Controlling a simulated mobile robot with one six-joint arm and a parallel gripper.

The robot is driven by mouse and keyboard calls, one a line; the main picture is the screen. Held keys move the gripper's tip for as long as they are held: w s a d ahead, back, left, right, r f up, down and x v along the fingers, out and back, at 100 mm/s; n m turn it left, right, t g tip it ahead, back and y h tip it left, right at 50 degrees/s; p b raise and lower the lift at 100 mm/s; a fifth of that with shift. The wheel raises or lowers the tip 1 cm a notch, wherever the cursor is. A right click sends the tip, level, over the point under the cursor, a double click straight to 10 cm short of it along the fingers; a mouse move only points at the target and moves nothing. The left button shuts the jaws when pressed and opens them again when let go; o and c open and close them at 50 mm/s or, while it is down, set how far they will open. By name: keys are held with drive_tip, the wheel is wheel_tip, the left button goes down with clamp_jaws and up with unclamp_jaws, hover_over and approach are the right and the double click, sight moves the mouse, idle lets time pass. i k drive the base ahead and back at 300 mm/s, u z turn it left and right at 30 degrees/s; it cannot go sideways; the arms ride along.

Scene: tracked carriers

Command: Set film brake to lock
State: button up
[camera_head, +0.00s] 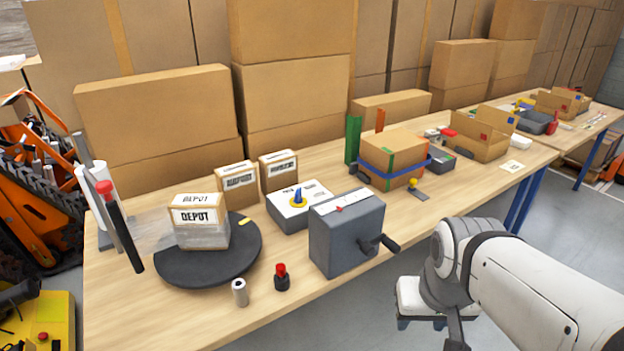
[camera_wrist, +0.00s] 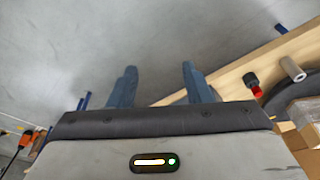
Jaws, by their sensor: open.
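A long dark lever with a red end (camera_head: 118,225) stands tilted at the left end of the workbench, beside a white film roll (camera_head: 97,195). Clear film runs from there to a wrapped DEPOT carton (camera_head: 202,238) on a black turntable. A white-topped box (camera_head: 285,218) carries a blue pointer knob (camera_head: 298,196) on a yellow ring. Its markings are too small to read, and I cannot tell which control is the film brake. My gripper (camera_wrist: 159,68) is open and empty, in front of the bench edge over the floor, apart from all of these.
A grey box with a side crank (camera_head: 345,240) stands near the front edge. A red-capped black piece (camera_head: 281,278) and a small pale cylinder (camera_head: 240,292) stand by the turntable (camera_head: 180,280). Cartons fill the back. The floor before the bench is clear.

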sight(298, 200)
drive_tip(key=z, duration=0.6)
drive_tip(key=k, duration=0.7)
drive_tip(key=u, duration=0.6)
drive_tip(key=i, duration=1.5)
drive_tip(key=u, duration=0.1)
